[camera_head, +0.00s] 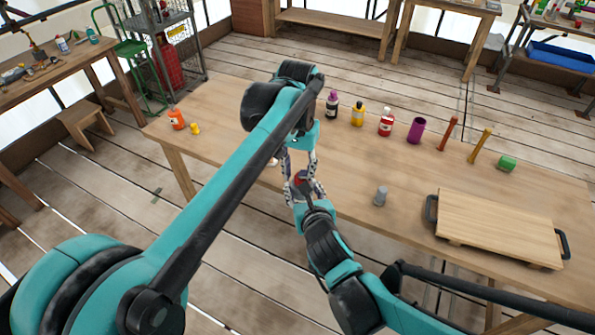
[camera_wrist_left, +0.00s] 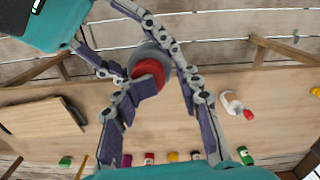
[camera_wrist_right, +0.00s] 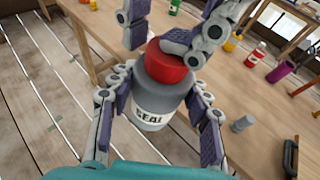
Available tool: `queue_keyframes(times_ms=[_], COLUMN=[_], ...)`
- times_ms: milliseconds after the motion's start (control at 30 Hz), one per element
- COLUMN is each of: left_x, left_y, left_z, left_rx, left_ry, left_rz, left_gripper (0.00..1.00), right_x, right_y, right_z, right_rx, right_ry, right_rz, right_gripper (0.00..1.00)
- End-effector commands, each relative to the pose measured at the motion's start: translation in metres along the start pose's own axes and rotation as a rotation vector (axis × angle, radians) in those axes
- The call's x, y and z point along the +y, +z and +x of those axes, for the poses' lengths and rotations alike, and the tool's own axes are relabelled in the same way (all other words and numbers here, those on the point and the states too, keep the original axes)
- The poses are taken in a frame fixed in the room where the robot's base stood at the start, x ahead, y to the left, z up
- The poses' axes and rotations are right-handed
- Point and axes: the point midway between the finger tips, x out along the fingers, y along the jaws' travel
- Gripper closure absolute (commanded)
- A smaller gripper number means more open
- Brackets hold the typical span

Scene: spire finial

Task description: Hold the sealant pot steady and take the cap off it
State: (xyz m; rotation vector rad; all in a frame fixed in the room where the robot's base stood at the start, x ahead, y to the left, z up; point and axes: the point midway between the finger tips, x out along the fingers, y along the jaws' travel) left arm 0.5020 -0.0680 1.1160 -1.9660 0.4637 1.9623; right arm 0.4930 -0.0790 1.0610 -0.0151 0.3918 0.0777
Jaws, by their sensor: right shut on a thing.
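The sealant pot is a grey pot (camera_wrist_right: 160,98) with a white label reading "SEAL" and a red cap (camera_wrist_right: 166,62). My right gripper (camera_wrist_right: 160,82) is shut on the pot's sides and holds it upright near the table's front edge. The cap is on the pot; it also shows in the left wrist view (camera_wrist_left: 150,72). My left gripper (camera_head: 299,163) points down from above, its fingers spread at the cap. One finger overlaps the cap and the other stands off to its side. In the head view the fingers largely hide the pot.
On the table (camera_head: 340,170), a small grey cylinder (camera_head: 381,196) stands right of the grippers, and a wooden board with dark handles (camera_head: 500,228) lies farther right. Several bottles, a purple cup (camera_head: 416,130) and sticks line the back.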

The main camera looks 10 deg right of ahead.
Motion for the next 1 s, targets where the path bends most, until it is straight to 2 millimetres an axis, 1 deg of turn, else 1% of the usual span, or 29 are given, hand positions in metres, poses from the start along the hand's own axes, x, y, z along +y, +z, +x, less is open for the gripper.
queue_keyframes(times_ms=[167,267,500,600,633,667,733,867,967,1000], left_x=[0.0,0.0,0.0,0.0,0.0,0.0,0.0,0.002,0.004,0.004], left_y=[0.0,0.0,0.0,0.0,0.0,0.0,0.0,0.0,0.0,0.0], left_z=[0.0,-0.004,-0.036,-0.043,-0.045,-0.045,-0.046,-0.05,-0.055,-0.058], left_rx=[0.0,0.0,0.0,0.0,0.0,0.0,0.0,-0.001,-0.001,-0.001], left_ry=[0.0,0.0,0.0,0.0,0.0,0.0,0.0,0.0,0.0,0.0], left_rz=[0.0,0.0,0.0,0.0,0.0,0.001,0.019,0.146,0.332,0.422], left_gripper=[0.65,0.65,0.65,0.65,0.6,0.52,0.51,0.51,0.51,0.51], right_x=[0.0,0.0,0.0,0.0,0.0,0.0,0.0,0.0,0.0,0.0], right_y=[0.0,0.0,0.0,0.0,0.0,0.0,0.0,0.0,0.0,0.0], right_z=[0.0,0.0,0.0,0.0,0.0,0.0,0.0,0.0,0.0,0.0], right_rx=[-0.001,-0.001,0.0,0.0,0.0,0.0,0.0,0.0,0.0,0.0], right_ry=[0.0,0.0,0.0,0.0,0.0,0.0,0.0,0.0,0.0,0.0], right_rz=[0.0,0.0,0.0,0.0,0.0,0.0,0.0,0.0,0.0,0.0], right_gripper=[1.0,1.0,1.0,1.0,1.0,1.0,1.0,1.0,1.0,1.0])
